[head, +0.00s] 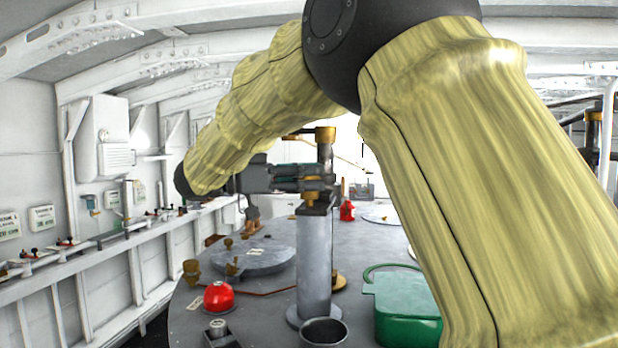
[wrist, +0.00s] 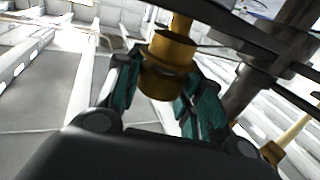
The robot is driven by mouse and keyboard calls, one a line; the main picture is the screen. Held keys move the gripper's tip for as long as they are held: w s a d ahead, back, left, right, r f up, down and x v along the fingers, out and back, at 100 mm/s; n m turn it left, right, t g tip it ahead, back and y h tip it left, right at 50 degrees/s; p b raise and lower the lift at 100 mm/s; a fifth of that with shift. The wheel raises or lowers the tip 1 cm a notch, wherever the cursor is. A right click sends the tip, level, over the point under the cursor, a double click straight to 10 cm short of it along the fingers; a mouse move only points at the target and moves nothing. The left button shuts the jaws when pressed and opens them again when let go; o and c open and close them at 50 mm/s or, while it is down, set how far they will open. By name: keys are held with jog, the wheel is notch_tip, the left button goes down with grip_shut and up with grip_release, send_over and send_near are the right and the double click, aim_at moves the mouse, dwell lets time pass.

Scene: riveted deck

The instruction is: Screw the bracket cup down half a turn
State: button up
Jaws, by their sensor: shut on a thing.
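The bracket cup (wrist: 165,55) is a brass, stepped round piece in the wrist view, between the two green-padded fingers of my gripper (wrist: 160,88). My gripper is shut on it. In the head view my gripper (head: 315,180) reaches in from the left at the top of a grey upright post (head: 313,250). A small brass part (head: 311,197) shows just below the fingers there; the fingers hide much of the post's top. The cup's thread cannot be seen.
A green can (head: 405,300) stands right of the post on the round grey table. A red dome (head: 218,297) and a dark open cup (head: 324,331) are near the front. A round lid (head: 255,260) lies left, and a red lantern (head: 347,211) stands behind.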

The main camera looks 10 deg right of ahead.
jog(key=o, duration=1)
jog(key=shift+d+r, duration=0.1)
jog(key=shift+d, duration=0.05)
notch_tip(320, 180, up, 10)
